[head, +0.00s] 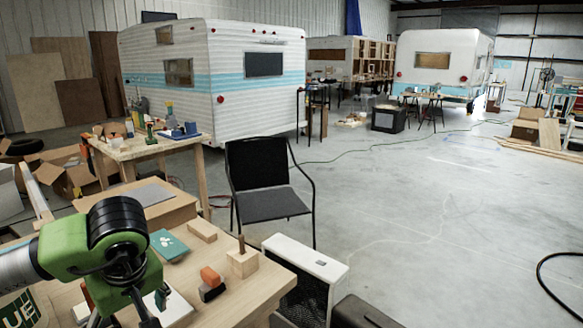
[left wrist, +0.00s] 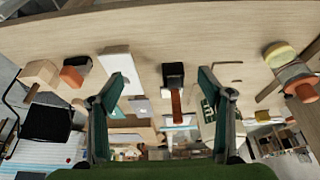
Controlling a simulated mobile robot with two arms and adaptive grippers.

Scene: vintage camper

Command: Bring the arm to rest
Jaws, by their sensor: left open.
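My left arm, green and black, comes in at the lower left of the head view, above the near wooden workbench (head: 255,295). Its gripper is partly visible at the bottom edge there, with the fingertips cut off or hard to make out. In the left wrist view my left gripper (left wrist: 162,85) has its two fingers wide apart with nothing held between them. A black-headed tool with a brown handle (left wrist: 176,103) appears in the gap between the fingers, apart from both. My right gripper is in neither view.
The bench holds a wooden block with a dowel (head: 242,263), an orange-and-black block (head: 211,283), a teal booklet (head: 168,245) and a plain wood block (head: 202,230). A white case (head: 308,262) and black chair (head: 268,203) stand beyond. Open floor lies to the right.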

